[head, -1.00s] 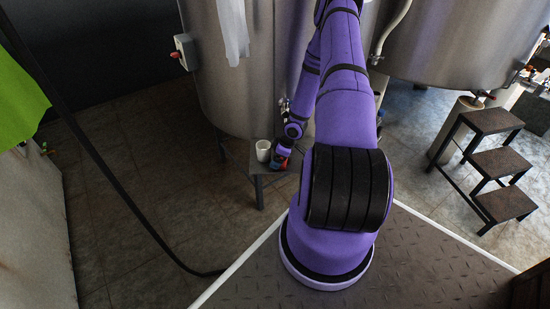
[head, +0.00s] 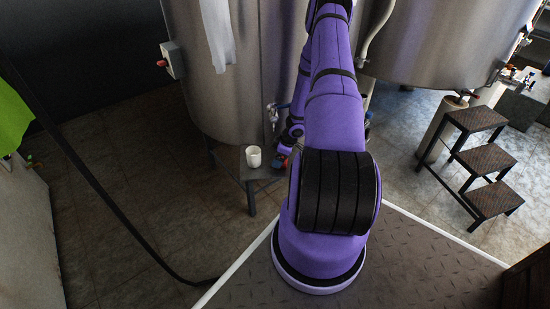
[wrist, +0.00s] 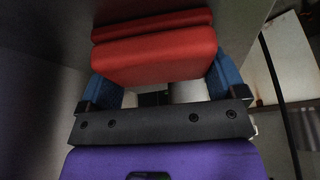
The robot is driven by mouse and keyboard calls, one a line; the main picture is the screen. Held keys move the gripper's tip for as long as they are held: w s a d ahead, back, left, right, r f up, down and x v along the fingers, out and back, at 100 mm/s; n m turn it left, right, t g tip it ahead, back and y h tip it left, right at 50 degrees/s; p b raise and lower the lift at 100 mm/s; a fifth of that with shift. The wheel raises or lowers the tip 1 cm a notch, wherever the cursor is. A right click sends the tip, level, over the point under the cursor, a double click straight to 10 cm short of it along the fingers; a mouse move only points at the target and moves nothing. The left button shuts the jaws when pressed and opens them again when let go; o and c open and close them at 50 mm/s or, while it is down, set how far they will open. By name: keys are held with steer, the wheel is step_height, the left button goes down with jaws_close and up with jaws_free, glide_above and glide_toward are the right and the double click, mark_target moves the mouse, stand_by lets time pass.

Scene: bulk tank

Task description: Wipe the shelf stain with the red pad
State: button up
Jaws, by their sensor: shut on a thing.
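The red pad (wrist: 155,57) fills the upper middle of the wrist view, between the two blue fingers of my gripper (wrist: 162,85), which is shut on it. In the head view the pad shows only as a small red spot (head: 281,162) beside the low shelf (head: 244,172), largely behind my arm. The shelf stands against the tank and bears a white cup (head: 254,156). I cannot make out a stain on the shelf, and I cannot tell whether the pad touches the shelf.
A large steel tank (head: 225,110) rises behind the shelf, with a tap (head: 273,115) on its front. A grey box with a red knob (head: 171,60) is on its left side. A step stool (head: 487,160) stands at the right.

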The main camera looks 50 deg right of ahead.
mark_target(262, 168)
steer(key=shift+w+a, duration=0.25)
steer(key=shift+a, duration=0.85)
steer(key=shift+w+a, duration=0.25)
steer(key=shift+a, duration=0.9)
steer(key=shift+w+a, duration=0.25)
steer(key=shift+a, duration=0.85)
steer(key=shift+r, duration=0.15)
steer(key=shift+r, duration=2.9)
steer(key=shift+r, duration=1.5)
